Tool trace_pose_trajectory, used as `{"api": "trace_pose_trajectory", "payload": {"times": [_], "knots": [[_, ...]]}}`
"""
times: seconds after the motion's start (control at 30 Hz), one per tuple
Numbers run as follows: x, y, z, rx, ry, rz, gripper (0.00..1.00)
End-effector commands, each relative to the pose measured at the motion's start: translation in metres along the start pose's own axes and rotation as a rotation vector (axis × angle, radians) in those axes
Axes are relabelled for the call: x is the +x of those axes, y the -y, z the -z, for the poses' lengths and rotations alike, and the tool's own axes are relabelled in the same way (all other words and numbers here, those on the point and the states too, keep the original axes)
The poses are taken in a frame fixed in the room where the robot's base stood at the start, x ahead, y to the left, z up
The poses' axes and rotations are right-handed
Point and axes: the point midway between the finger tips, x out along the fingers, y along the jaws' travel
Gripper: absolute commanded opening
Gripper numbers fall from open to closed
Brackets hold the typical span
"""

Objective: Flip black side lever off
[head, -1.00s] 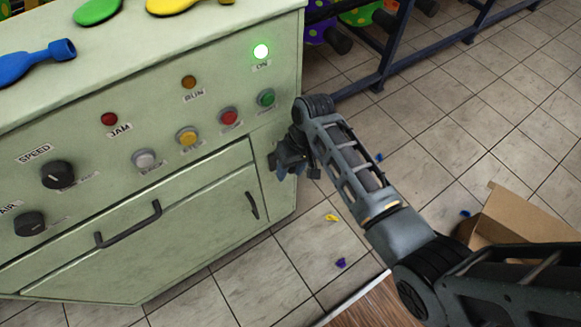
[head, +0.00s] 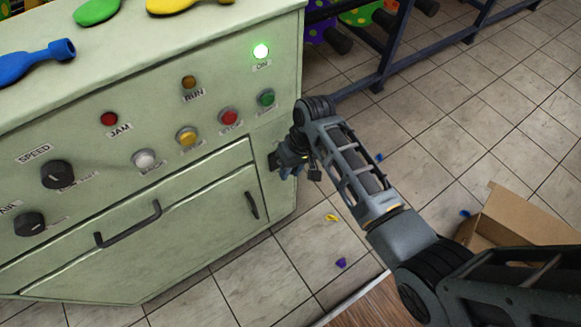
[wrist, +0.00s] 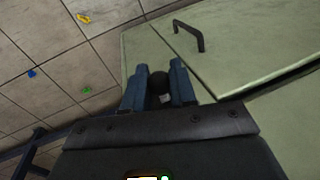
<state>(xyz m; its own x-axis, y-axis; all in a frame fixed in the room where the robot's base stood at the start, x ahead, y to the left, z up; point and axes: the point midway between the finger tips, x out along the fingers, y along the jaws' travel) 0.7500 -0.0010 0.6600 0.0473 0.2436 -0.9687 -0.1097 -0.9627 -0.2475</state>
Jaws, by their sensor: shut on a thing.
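The pale green machine (head: 130,215) stands at the left with its front panel toward me. My gripper (head: 281,168) is at the right end of that panel, below the green button. In the wrist view its two blue fingers (wrist: 159,78) are closed on the black side lever (wrist: 160,84), whose dark rounded end shows between them. In the head view my wrist mostly hides the lever, so its exact angle cannot be told. The green ON lamp (head: 261,51) is lit.
A small black door handle (head: 252,205) sits left of my gripper. Buttons line the panel above it, including a green one (head: 266,98). A cardboard box (head: 515,215) lies at the right. Small balloon pieces dot the tiled floor. A dark rack stands behind.

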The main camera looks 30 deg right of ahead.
Motion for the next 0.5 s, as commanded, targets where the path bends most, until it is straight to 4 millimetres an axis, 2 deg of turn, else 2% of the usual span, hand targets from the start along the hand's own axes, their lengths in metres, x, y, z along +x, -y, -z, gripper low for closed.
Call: {"api": "trace_pose_trajectory", "payload": {"times": [0.27,0.5], "knots": [[0.01,-0.004,-0.007,-0.032,-0.128,0.016,0.0],[0.027,-0.009,-0.013,-0.082,-0.332,0.04,0.0]]}}
